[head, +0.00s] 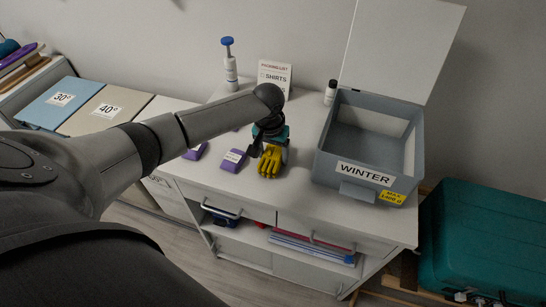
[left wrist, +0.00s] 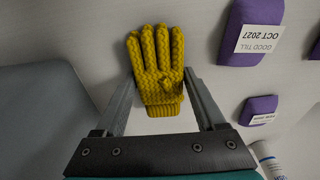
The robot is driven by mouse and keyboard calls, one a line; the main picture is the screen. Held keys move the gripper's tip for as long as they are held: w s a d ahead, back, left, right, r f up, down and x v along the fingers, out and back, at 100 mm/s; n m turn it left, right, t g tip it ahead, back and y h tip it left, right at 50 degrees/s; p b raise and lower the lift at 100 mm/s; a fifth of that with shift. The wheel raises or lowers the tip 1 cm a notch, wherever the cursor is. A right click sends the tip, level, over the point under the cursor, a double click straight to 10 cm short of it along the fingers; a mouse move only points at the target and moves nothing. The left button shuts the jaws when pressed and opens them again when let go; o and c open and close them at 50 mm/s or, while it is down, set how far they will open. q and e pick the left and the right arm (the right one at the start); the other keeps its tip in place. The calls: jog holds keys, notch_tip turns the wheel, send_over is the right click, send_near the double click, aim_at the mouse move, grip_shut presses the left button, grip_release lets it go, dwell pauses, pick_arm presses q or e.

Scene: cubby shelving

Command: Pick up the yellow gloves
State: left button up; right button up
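The yellow gloves (head: 271,161) lie on the white cabinet top, left of the grey bin. They are knitted, and in the left wrist view the gloves (left wrist: 158,55) show fingers pointing away from my gripper. My left gripper (head: 266,146) is at the cuff end of the gloves. In the left wrist view its two fingers (left wrist: 158,80) are apart, one on each side of the cuff, with gaps visible. I cannot tell how far above the top the fingertips are. My right gripper is out of view.
The grey WINTER bin (head: 324,155) with its raised lid (head: 400,45) stands to the right. Purple packets (head: 232,160) lie left of the gloves. A pump bottle (head: 230,70), a packing list card (head: 275,75) and a small bottle (head: 330,93) stand behind.

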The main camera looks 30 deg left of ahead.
pick_arm(q)
jog(key=c, duration=0.9)
jog(key=shift+r, duration=0.15)
